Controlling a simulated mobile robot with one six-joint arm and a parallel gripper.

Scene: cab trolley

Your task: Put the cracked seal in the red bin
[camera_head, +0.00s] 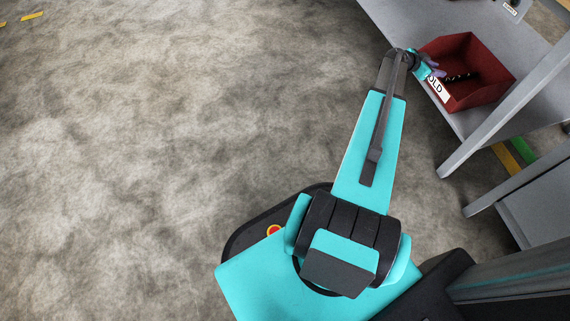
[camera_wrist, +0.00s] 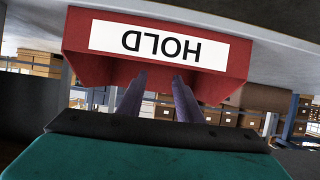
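The red bin (camera_head: 492,68) stands on a grey shelf at the upper right of the head view, with a white HOLD label on its near wall. The bin (camera_wrist: 238,58) fills the top of the wrist view, its label upside down. My gripper (camera_head: 435,69) is at the bin's near left wall, close to the label. In the wrist view my gripper's two fingers (camera_wrist: 159,80) are apart, with nothing seen between them. A small dark thing with light marks (camera_head: 461,77) shows inside the bin; I cannot tell whether it is the cracked seal.
The grey shelf (camera_head: 410,22) surrounds the bin, with slanting grey posts (camera_head: 505,110) on its near right side. Racks with brown boxes (camera_wrist: 40,62) stand in the background of the wrist view. The floor (camera_head: 150,140) at left is clear.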

